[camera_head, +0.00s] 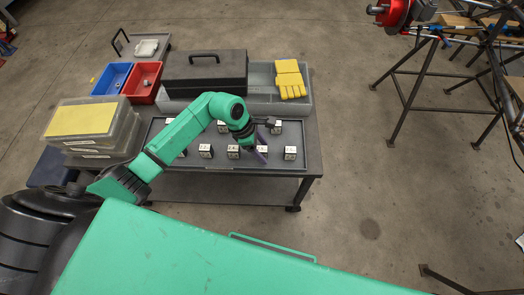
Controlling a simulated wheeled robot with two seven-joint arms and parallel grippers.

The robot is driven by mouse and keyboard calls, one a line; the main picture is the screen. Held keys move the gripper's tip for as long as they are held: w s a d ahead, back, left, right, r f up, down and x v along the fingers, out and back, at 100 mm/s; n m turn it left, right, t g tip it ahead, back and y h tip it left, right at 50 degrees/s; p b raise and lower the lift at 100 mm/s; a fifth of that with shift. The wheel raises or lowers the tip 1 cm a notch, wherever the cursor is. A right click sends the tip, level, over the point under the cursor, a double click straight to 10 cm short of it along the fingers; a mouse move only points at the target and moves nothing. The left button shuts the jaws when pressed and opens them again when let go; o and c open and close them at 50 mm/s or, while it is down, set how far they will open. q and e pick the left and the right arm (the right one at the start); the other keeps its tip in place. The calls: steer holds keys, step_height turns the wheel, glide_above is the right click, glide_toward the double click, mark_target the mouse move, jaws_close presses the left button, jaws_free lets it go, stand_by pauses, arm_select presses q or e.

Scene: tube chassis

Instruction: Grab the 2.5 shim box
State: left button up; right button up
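Several small white shim boxes with dark labels stand in the shallow grey tray on the cart, including one at the far right (290,153), two in the front row (205,151) (233,152) and one at the back (222,126). The labels are too small to read, so I cannot tell which is the 2.5 box. My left gripper (257,150) reaches down into the tray beside a front-row box (263,149). Purple finger parts show close to that box; I cannot tell whether they touch it or are open. My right gripper is not in view.
Behind the tray (215,168) stand a black toolbox (205,70) and a grey bin (262,105) with yellow gloves (290,79). Blue (112,77) and red (142,83) bins and clear lidded boxes (92,128) are at left.

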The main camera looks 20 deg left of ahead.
arm_select(q)
jaws_close()
steer(key=shift+r, duration=0.15)
